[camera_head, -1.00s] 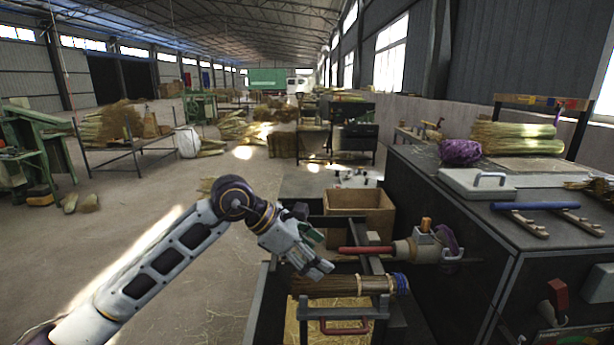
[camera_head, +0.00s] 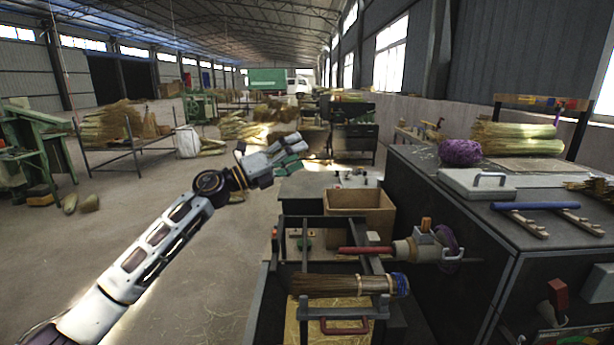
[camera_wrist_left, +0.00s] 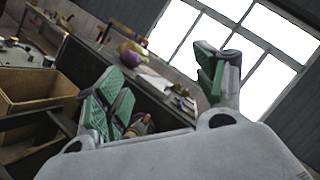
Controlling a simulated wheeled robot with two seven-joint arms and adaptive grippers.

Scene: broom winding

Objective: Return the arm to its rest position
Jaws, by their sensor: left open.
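My left arm comes in from the lower left in the head view. Its left gripper (camera_head: 290,153) is raised beyond and above the broom machine, clear of everything, fingers pointing right. In the left wrist view the green-padded fingers (camera_wrist_left: 165,90) stand wide apart with nothing between them. A bundled straw broom head (camera_head: 335,284) with a blue end lies across the machine's frame, well below the gripper. My right gripper is not in view.
A cardboard box (camera_head: 360,210) sits behind the frame; it also shows in the wrist view (camera_wrist_left: 38,85). The red-handled winding head (camera_head: 415,250) is at right. A dark workbench (camera_head: 450,215) holds a white lidded tray (camera_head: 477,184) and a purple bundle (camera_head: 461,152).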

